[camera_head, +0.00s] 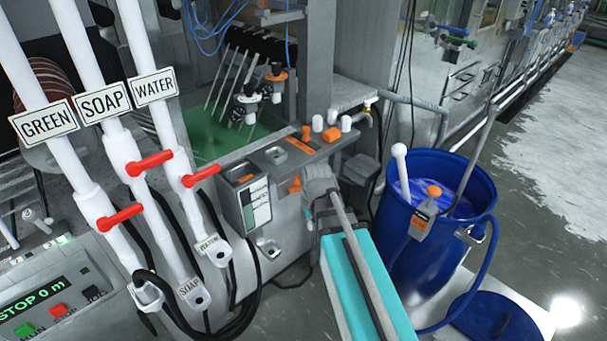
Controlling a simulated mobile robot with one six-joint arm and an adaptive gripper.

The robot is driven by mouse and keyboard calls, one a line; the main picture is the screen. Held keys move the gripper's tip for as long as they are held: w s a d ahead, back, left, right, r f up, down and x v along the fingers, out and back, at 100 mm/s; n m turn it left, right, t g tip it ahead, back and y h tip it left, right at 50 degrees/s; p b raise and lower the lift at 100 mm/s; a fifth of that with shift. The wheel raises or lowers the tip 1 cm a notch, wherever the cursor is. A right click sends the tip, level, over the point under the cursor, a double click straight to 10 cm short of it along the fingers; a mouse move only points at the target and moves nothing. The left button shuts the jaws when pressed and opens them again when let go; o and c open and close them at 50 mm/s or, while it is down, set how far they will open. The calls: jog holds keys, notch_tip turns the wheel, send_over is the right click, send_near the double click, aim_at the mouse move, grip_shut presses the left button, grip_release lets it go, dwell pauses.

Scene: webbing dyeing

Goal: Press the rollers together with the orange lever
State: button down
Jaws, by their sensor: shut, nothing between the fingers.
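A grey control panel (270,158) on the machine's near edge carries a small upright orange lever (306,133) beside white knobs. Another orange part (295,185) sticks out below the panel, just left of my gripper; I cannot tell which orange piece works the rollers. My gripper (313,190) is shut and empty, at the end of my arm close under the panel's right end. Its fingertips are mostly hidden by the wrist, and I cannot tell whether they touch anything. The rollers are not clearly visible; dark rods and orange-topped fittings (276,80) stand behind the panel.
Pipes labelled green, soap and water, with red handles (150,163), stand at left. A green-lit control box (50,300) is at lower left. A blue barrel (430,240) with liquid and a hose stands right of my arm. Open floor lies at far right.

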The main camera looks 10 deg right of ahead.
jog(key=w+r+n+p, duration=0.2)
jog(key=w+r+p, duration=0.4)
jog(key=w, duration=0.3)
jog(key=w+d+r+n+t+p, duration=0.1)
jog(key=w+r+n+p, duration=0.1)
jog(key=w+r+p, duration=0.5)
jog(key=w+r, duration=0.1)
jog(key=w, duration=0.2)
jog(key=shift+r+n+y, duration=0.2)
jog(key=shift+n+y, duration=0.1)
jog(key=shift+y, duration=0.1)
jog(key=shift+d+f, duration=0.15)
jog(key=b, duration=1)
send_over(299, 187)
jog(key=f, duration=1)
jog(key=shift+w, duration=0.3)
jog(key=shift+s+d+f+b, duration=0.3)
jog(key=shift+s+f+b, duration=0.2)
jog(key=shift+f+b, duration=0.3)
jog(key=shift+s+d+f+b, duration=0.3)
jog(key=shift+s+f+b, duration=0.2)
jog(key=shift+f+b, duration=0.2)
